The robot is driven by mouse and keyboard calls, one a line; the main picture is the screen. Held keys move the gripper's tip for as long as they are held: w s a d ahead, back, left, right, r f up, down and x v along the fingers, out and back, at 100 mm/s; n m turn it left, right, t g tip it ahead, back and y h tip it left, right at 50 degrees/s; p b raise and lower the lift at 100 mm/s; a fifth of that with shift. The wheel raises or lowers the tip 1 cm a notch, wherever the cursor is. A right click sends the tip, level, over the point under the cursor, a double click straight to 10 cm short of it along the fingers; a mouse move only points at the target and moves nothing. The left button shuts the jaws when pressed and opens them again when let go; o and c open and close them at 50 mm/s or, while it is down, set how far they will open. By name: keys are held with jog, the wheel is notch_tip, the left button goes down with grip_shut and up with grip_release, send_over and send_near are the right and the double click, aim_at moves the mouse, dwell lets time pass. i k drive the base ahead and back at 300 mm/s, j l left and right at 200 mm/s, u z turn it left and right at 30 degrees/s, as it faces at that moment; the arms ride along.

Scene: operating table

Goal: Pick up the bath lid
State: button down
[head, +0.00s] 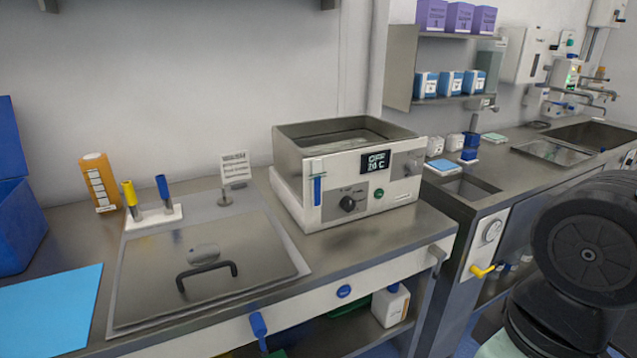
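A flat steel lid (155,270) with a dark arched handle (206,274) lies on the left counter, over a framed rectangular panel. I take it to be the bath lid; whether a basin is under it is hidden. A white box-shaped bath (345,180) with a steel rim stands to its right. Its top is open and liquid seems to show inside. Its small display (376,161) appears to read OFF and 20 C. My gripper is out of view; only a black part of my arm shows at the right edge.
Blue and yellow handles stand in a white holder (152,217) behind the lid, beside a small sign (235,167). A sink counter (500,175) is at right.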

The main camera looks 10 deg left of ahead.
aim_at(175, 271)
jog(key=u, duration=1.3)
jog(key=i+l+u, duration=0.1)
jog(key=l+u, duration=0.15)
jog(key=u, duration=0.25)
jog(key=i+l+u, duration=0.1)
jog(key=l+u, duration=0.2)
jog(key=u, duration=0.2)
jog(key=l+u, duration=0.25)
jog(key=u, duration=0.25)
